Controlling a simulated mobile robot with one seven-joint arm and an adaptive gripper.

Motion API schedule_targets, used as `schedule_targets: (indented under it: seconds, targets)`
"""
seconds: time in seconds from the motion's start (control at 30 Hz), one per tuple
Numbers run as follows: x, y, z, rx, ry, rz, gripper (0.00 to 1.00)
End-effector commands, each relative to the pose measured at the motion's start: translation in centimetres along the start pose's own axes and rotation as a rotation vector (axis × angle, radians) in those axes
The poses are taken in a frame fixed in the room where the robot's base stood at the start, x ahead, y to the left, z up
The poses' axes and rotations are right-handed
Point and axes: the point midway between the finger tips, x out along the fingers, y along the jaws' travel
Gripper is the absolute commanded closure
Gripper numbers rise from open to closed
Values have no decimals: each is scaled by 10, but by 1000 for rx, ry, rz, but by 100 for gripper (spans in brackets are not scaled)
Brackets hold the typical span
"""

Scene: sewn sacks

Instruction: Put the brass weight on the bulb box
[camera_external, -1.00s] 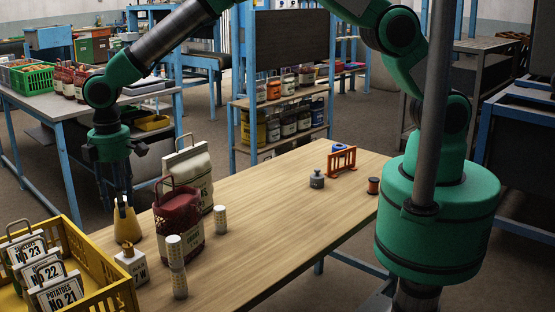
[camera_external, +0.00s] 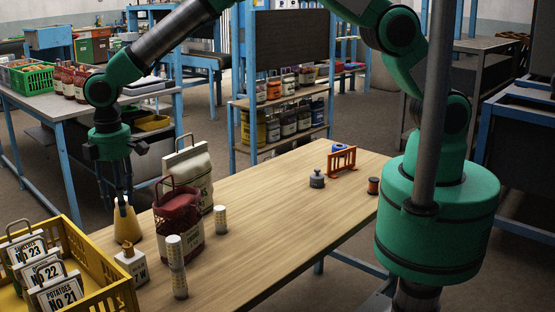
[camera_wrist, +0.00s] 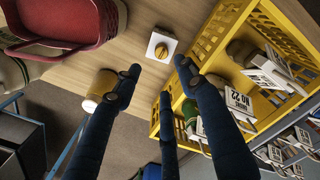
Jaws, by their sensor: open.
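The bulb box (camera_external: 132,266) is a small white box with a "W" on its front, at the near left of the wooden table. What looks like the brass weight (camera_wrist: 162,46), a round golden piece with a slot across it, sits on the box's white top (camera_wrist: 154,58) in the wrist view; in the external view only a small yellowish top shows. My gripper (camera_external: 118,203) points down behind the box, by a yellow cone (camera_external: 127,226). In the wrist view its dark fingers (camera_wrist: 158,78) are spread, with nothing held between them. The box lies just beyond the fingertips.
A yellow crate (camera_external: 119,293) with labelled sacks stands close on the left. A red basket sack (camera_external: 179,226), a white sack (camera_external: 201,178) and patterned cylinders (camera_external: 177,267) stand to the right. A grey weight (camera_external: 317,180) and an orange rack (camera_external: 342,158) are farther right. The table's middle is clear.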

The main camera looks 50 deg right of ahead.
Motion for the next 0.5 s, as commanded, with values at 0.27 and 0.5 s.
schedule_targets:
  seconds: [0.27, 0.5]
  targets:
    - [-48, 38, 31, 71, 30, 10, 59]
    - [-119, 90, 95, 190, 74, 27, 59]
